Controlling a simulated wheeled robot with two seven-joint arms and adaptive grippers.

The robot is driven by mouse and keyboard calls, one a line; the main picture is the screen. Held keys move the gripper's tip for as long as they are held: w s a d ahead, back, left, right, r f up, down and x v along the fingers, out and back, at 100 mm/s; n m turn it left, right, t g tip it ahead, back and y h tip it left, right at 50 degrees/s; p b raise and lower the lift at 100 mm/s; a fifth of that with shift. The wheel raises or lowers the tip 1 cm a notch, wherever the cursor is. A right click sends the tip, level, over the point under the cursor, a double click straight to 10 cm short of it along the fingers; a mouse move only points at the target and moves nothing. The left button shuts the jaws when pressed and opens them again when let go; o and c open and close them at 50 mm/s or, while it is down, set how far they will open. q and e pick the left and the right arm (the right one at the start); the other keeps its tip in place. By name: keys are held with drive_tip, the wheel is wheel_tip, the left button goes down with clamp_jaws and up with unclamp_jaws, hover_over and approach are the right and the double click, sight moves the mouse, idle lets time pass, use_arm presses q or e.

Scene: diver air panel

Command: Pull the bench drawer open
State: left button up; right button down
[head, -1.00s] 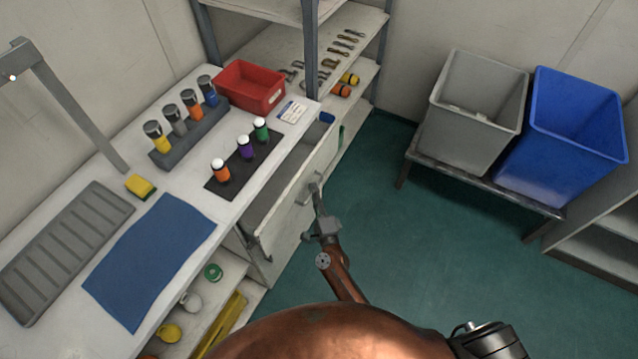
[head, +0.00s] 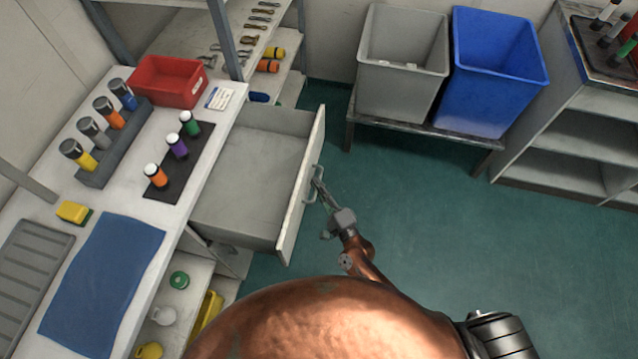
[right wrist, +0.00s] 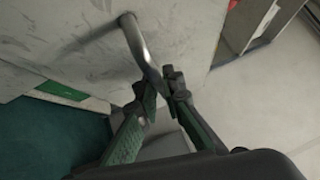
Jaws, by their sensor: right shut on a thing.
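The bench drawer (head: 250,180) stands well out from under the white bench top, and its inside looks empty. Its front panel (head: 300,190) carries a grey bar handle (head: 311,184), which also shows in the right wrist view (right wrist: 142,50). My right gripper (head: 320,185) is at the outer side of the drawer front. In the right wrist view its fingers (right wrist: 160,88) are closed around one end of the handle. My left gripper is in neither view.
Grey bin (head: 402,70) and blue bin (head: 490,75) stand on a low rack at the back. A shelf unit (head: 575,130) is at the right. Bottles, a red box (head: 168,82) and a blue mat (head: 100,285) are on the bench. Green floor beside the drawer is clear.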

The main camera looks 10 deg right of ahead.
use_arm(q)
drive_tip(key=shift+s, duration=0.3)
use_arm(e)
drive_tip(key=c, duration=2.1)
unclamp_jaws()
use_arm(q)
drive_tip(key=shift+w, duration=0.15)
use_arm(e)
drive_tip(key=shift+s, duration=0.1)
drive_tip(key=v, duration=1.2)
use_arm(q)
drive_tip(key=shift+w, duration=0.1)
